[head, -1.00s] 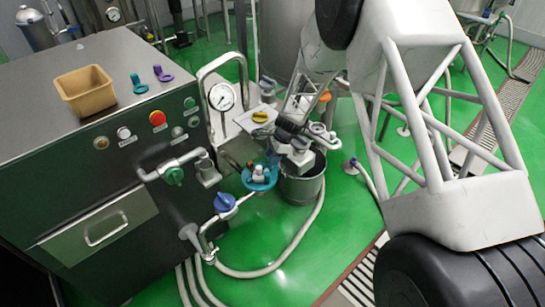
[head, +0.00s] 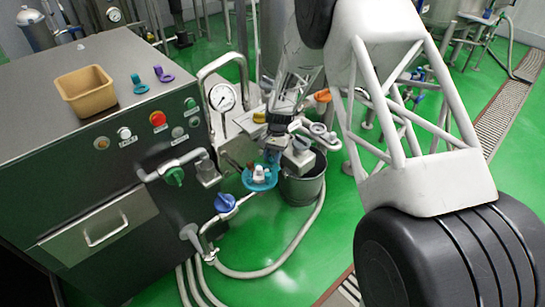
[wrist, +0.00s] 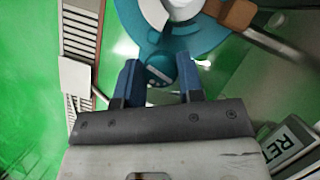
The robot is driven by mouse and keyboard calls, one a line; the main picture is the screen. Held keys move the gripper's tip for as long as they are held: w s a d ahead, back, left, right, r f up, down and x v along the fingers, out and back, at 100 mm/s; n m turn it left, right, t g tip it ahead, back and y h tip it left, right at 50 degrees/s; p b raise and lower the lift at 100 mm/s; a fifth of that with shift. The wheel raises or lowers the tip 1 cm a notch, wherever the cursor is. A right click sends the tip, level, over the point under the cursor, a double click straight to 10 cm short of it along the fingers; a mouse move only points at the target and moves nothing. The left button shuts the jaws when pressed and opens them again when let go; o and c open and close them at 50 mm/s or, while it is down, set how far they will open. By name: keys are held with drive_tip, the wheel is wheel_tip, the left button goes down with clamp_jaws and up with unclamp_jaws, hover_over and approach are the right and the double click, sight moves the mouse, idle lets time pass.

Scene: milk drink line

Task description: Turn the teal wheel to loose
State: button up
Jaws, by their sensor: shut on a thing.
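The teal wheel (head: 259,182) sits low in front of the machine's right side in the head view, with a pale hub at its middle. Its teal rim (wrist: 207,38) fills the top of the wrist view. My gripper (head: 271,160) is at the far right edge of the wheel. In the wrist view my gripper's blue fingers (wrist: 159,76) stand on both sides of a round teal knob on the rim and hold it. The arm partly hides the wheel's back edge in the head view. I cannot read any loose mark on the wheel.
A blue valve handle (head: 225,202) is just left of the wheel, and a green one (head: 174,177) is on the cabinet front. A metal pot (head: 303,188) stands close on the right. A pressure gauge (head: 222,97) rises behind. A hose (head: 290,257) curves over the green floor.

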drive_tip(key=n+h, duration=0.1)
drive_tip(key=n, duration=0.3)
drive_tip(key=shift+a+n+h, duration=0.1)
drive_tip(key=shift+n+h, duration=0.2)
drive_tip(key=shift+h, duration=0.1)
drive_tip(key=n, duration=0.2)
drive_tip(key=n+h, duration=0.1)
drive_tip(key=n, duration=0.1)
drive_tip(key=shift+n+h, duration=0.3)
drive_tip(key=o, duration=0.9)
drive_tip(key=shift+a+r, duration=0.1)
drive_tip(key=shift+v, duration=3.8)
drive_tip(key=shift+s, duration=0.1)
